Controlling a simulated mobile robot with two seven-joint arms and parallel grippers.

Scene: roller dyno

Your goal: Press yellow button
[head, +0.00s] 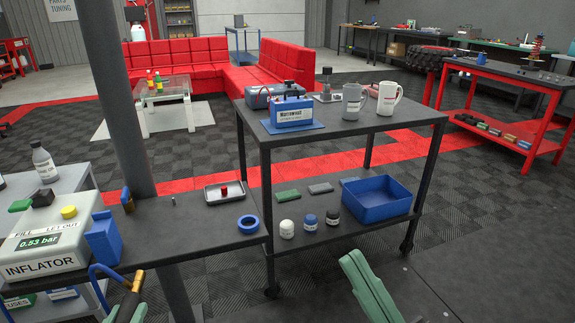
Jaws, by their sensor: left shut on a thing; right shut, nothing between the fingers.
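The inflator (45,240) is a pale box at the left, its display reading 0.53 bar. The yellow button (69,212) is on its top, by the "LET OUT" label. A green button (20,205) and a black knob-like part (42,198) sit to its left. My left gripper (126,309) is at the bottom left edge, below and right of the inflator, mostly cut off. It is shut on a gold and black hose fitting (132,290) with a blue hose. My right gripper (352,264) is shut and empty at the bottom centre, far from the button.
A dark bench (185,235) bears a grey tray (223,198), a blue ring (248,224) and a blue block (104,238) beside the inflator. A grey post (115,100) rises behind it. A dark cart (335,135) stands right, with mugs and a blue bin (375,207).

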